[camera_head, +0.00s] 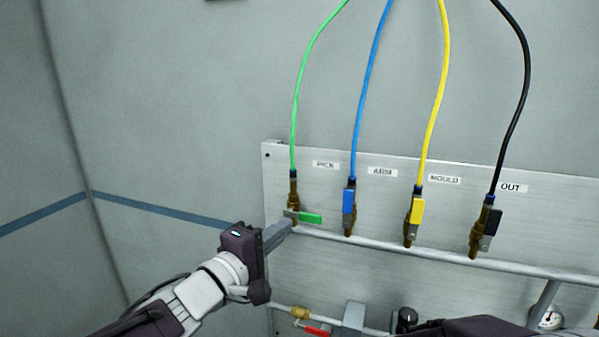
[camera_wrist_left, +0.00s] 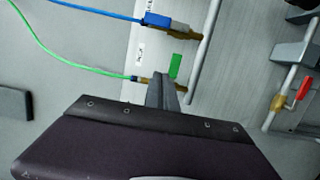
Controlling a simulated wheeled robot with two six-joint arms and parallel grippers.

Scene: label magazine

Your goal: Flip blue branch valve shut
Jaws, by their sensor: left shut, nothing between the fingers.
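The blue branch valve (camera_head: 349,201) is on the metal panel, second from the left, under the blue hose. Its blue handle stands upright, in line with the hose. It also shows in the left wrist view (camera_wrist_left: 158,20), at the top. The green valve's handle (camera_head: 310,218) is turned crosswise to its hose, pointing right; it shows in the left wrist view too (camera_wrist_left: 176,66). My left gripper (camera_head: 284,230) is shut and empty, its fingertips beside the lower part of the green valve, left of and below the blue one. In the left wrist view its fingers (camera_wrist_left: 162,88) partly cover the green valve's body.
The yellow valve (camera_head: 416,210) and black valve (camera_head: 492,222) to the right have upright handles. A horizontal pipe (camera_head: 390,250) runs beneath the valves. Lower down are a red-handled valve (camera_head: 317,331) and a gauge (camera_head: 549,317). A dark shape, perhaps my other arm, shows at bottom right.

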